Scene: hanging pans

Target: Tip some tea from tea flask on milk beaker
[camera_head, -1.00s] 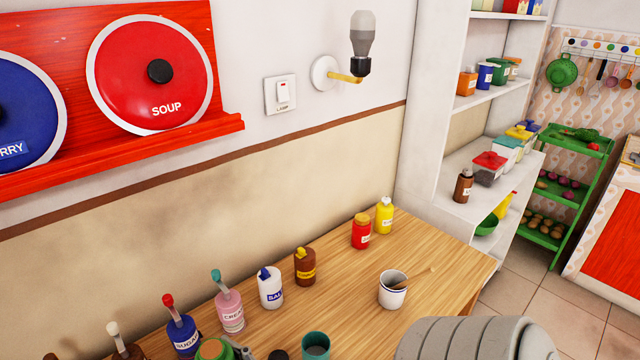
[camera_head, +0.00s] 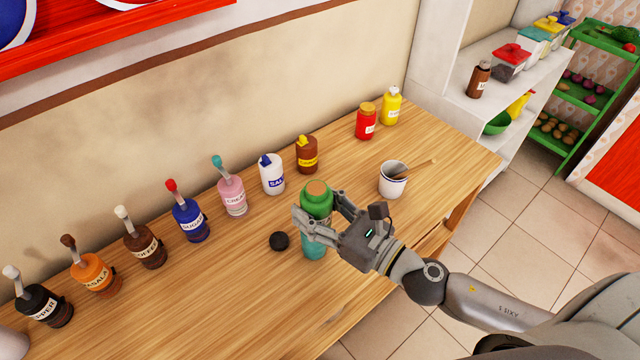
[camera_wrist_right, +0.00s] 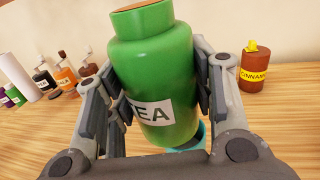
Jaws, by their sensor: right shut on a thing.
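The green tea flask (camera_head: 318,200) is in my right gripper (camera_head: 322,222), which is shut around its body. It is held close to upright, with its brown top facing up. In the right wrist view the flask (camera_wrist_right: 160,70) shows a "TEA" label between the fingers and leans slightly. A teal beaker (camera_head: 314,251), which I take for the milk beaker, stands on the table directly below the flask in the head view. The flask and fingers hide its mouth, and no label shows on it. A bit of the beaker (camera_wrist_right: 198,138) shows behind the flask. My left gripper is not in view.
A round black lid (camera_head: 279,241) lies left of the beaker. A row of bottles, including a salt bottle (camera_head: 271,174) and a cinnamon bottle (camera_head: 307,154), lines the back of the wooden table (camera_head: 200,300).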

